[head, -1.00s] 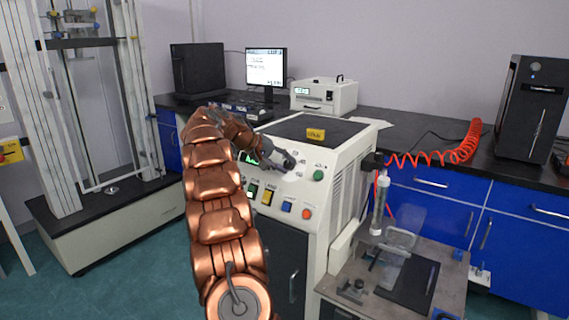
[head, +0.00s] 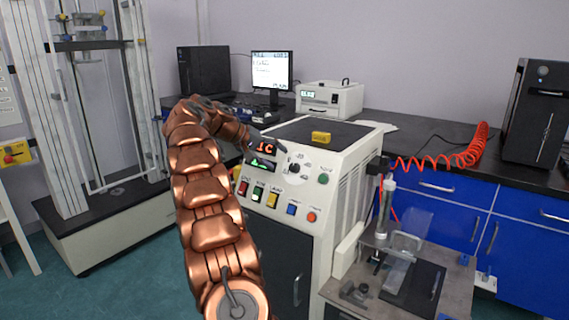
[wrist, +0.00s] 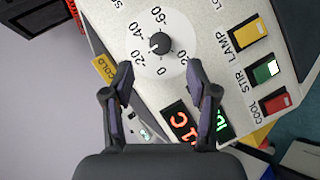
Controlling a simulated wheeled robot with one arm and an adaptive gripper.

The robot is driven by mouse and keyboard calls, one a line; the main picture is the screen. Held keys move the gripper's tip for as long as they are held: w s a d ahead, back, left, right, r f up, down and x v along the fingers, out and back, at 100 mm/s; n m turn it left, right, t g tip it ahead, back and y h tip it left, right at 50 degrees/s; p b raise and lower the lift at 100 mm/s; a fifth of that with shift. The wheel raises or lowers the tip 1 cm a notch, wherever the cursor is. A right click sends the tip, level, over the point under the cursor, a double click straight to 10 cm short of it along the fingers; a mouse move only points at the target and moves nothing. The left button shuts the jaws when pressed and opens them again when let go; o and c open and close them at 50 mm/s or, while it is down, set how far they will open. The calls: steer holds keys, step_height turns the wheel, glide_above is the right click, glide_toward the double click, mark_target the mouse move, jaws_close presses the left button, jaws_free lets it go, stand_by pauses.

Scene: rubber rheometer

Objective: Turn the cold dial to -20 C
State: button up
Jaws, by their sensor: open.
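The cold dial (wrist: 160,43) is a small dark knob on a white round scale on the machine's pale front panel. The scale reads from -60 through -40, -20 and 0 to 20. A small light mark on the knob seems to point toward the -20 label. The dial also shows in the head view (head: 293,168). My gripper (wrist: 159,75) is open and empty. Its two fingertips are spread wide, apart from the knob, with the knob beyond the gap between them. In the head view the gripper is partly hidden behind my arm.
A red display (head: 265,147) and a green display (head: 262,163) sit left of the dial. Coloured switches (head: 258,193) line the panel below. A yellow COLD tag (head: 321,138) stands on the machine's dark top. Open space lies in front of the panel.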

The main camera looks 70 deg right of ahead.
steer(key=shift+v, duration=2.5)
steer(key=shift+a, duration=0.15)
steer(key=w+a+r+n+t+p, duration=0.2)
steer(key=w+a+r+n+p, duration=0.35)
steer(key=a, duration=0.55)
steer(key=a+r+n+t+y+p, duration=0.1)
steer(key=a+r+t+y+p, duration=0.15)
steer(key=a+p, duration=0.95)
steer(key=s+a+f+n+y+p, duration=0.1)
steer(key=s+a+p, duration=0.2)
steer(key=s+a, duration=0.4)
steer(key=s+a+f+n+y+p, duration=0.1)
steer(key=s+a, duration=0.7)
steer(key=a, duration=0.8)
steer(key=s+a+f+n+y+p, duration=0.1)
steer(key=s+a+n+y+p, duration=0.1)
steer(key=s+a, duration=0.6)
steer(key=a+y+p, duration=0.1)
steer(key=a+p, duration=0.1)
steer(key=a, duration=0.2)
steer(key=shift+a+t+p, duration=0.3)
steer(key=shift+t, duration=0.05)
